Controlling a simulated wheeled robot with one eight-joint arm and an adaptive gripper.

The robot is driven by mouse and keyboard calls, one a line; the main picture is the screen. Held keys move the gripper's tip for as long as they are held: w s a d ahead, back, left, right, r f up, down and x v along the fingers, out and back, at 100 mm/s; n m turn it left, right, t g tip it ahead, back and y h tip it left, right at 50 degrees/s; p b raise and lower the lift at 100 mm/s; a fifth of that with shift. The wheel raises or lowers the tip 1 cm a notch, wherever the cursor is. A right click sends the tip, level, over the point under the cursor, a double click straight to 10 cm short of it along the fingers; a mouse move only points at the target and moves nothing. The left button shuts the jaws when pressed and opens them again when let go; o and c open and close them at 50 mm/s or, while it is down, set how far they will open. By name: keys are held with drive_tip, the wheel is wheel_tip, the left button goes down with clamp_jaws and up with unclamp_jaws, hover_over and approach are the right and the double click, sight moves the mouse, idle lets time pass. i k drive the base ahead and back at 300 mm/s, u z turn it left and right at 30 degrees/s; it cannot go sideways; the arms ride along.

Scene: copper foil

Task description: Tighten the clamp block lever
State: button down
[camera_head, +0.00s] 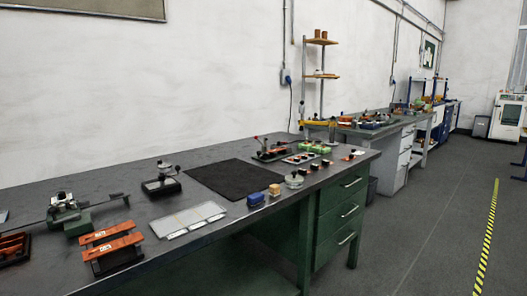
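My gripper is not in view. I cannot tell for sure which piece on the dark workbench (215,155) is the clamp block. A metal clamp-like device on a green block (78,227) stands at the left, with a long dark bar (108,201) running out to both sides. A small device on a dark base (161,185) stands right of it. A fixture with a red-tipped lever (256,140) stands at the back, beyond the black mat. Its lever tilts up to the left. How tight any lever is does not show.
A black mat (233,179) covers the bench middle. Orange-topped blocks (110,246), a light tray (187,218), a blue block (256,198) and a round jar (294,181) line the front. Green drawers (338,208) stand under the right end. The floor (430,220) to the right is open.

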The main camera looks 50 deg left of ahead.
sight(259, 153)
drive_tip(key=u, duration=0.05)
drive_tip(key=k, duration=0.9)
drive_tip(key=u, duration=1.85)
drive_tip(key=i, duration=1)
drive_tip(key=z, duration=0.05)
